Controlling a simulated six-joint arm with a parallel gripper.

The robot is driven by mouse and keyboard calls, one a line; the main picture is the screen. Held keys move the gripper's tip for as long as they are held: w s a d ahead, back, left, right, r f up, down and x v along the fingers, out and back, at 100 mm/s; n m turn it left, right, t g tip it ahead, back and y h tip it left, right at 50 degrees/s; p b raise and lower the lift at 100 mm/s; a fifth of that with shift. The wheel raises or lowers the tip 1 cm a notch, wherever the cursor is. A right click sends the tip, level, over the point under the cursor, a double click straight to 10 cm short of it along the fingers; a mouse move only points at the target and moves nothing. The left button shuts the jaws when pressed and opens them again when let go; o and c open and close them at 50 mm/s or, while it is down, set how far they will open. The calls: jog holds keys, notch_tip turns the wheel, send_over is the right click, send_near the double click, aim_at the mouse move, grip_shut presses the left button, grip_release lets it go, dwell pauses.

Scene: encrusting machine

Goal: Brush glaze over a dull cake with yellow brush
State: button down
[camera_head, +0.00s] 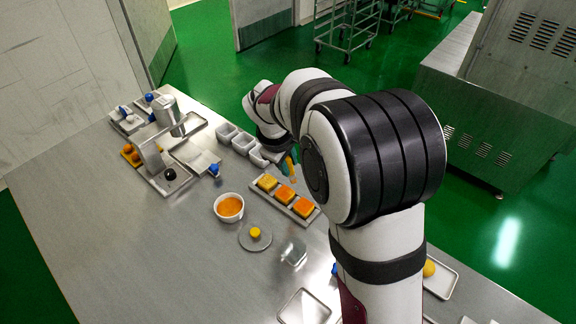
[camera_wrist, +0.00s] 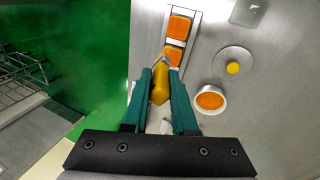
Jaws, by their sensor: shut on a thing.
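My gripper (camera_wrist: 161,80) is shut on the yellow brush (camera_wrist: 159,88), whose handle shows between the green fingers. In the head view my gripper (camera_head: 291,161) is partly hidden by my arm, just behind the cake tray (camera_head: 281,206). Three square cakes sit in a row on the tray. The left cake (camera_head: 267,182) looks yellower and duller; the middle cake (camera_head: 285,195) and right cake (camera_head: 304,208) are bright orange. Two orange cakes show in the wrist view; the third is hidden behind brush and gripper. A white bowl (camera_head: 218,213) holds orange glaze. Brush contact with a cake cannot be told.
A round grey plate (camera_head: 246,241) with a small yellow piece lies before the tray. Grey containers (camera_head: 243,144) stand at the back left of the tray. A metal machine (camera_head: 152,160) stands farther left. The front left table is clear.

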aim_at(293, 183)
dwell(0.3)
jog(key=shift+w+d, duration=0.6)
jog(key=shift+d, duration=0.1)
jog(key=shift+f, duration=3.2)
jog(key=shift+w+a+f, duration=0.15)
jog(key=shift+f, duration=0.75)
jog(key=shift+w+a, duration=1.3)
jog(key=shift+s+d, duration=0.9)
jog(key=shift+s+d+f, duration=0.1)
jog(key=shift+s+d, duration=0.4)
jog(key=shift+r, duration=4.2)
